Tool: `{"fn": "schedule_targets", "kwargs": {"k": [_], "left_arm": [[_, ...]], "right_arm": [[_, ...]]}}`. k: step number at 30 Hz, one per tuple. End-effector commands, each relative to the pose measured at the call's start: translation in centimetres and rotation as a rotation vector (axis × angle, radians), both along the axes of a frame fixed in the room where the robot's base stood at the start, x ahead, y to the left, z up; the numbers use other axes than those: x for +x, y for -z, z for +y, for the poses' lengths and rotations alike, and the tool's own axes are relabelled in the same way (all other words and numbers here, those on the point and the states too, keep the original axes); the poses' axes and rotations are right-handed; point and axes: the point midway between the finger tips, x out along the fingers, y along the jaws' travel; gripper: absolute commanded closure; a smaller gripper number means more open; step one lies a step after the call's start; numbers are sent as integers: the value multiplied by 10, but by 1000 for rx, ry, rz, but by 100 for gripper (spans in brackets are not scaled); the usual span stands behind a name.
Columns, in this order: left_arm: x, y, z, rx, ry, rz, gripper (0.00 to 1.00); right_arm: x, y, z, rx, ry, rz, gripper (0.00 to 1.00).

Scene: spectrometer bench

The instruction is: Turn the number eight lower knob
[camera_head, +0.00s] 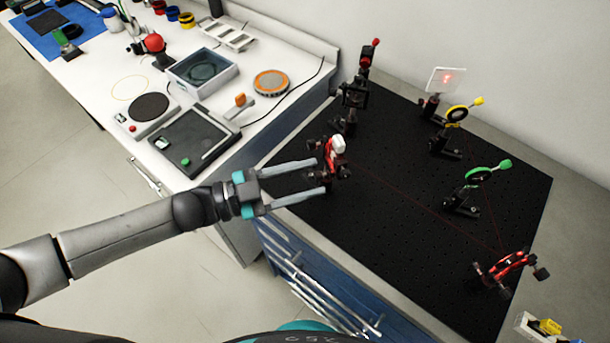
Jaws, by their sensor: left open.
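My left gripper (307,179) is open over the left edge of the black breadboard (400,240). Its two grey fingers point right toward a red and white optical mount (333,152) with dark knobs. The fingertips are close to this mount's lower part; I cannot tell whether they touch it. Another red mount (508,264) with dark knobs stands at the breadboard's near right. No number eight is readable on either mount, so I cannot tell which knob bears it. My right gripper is not in view.
A black mount with a red top (360,85), a yellow ring mount (457,114), a green ring mount (480,174) and a clear plate with a red spot (446,80) stand on the breadboard. A white bench (250,110) with instruments is at left.

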Motion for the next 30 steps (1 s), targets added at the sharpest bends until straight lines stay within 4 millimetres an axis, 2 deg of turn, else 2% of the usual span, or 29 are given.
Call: {"fn": "schedule_targets", "kwargs": {"k": [8, 13, 30], "left_arm": [[0, 0, 1, 0, 0, 0, 48], [-5, 2, 13, 2, -1, 2, 48], [-46, 2, 124, 4, 0, 2, 48]], "right_arm": [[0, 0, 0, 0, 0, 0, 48], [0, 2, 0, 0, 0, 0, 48], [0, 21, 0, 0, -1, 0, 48]]}}
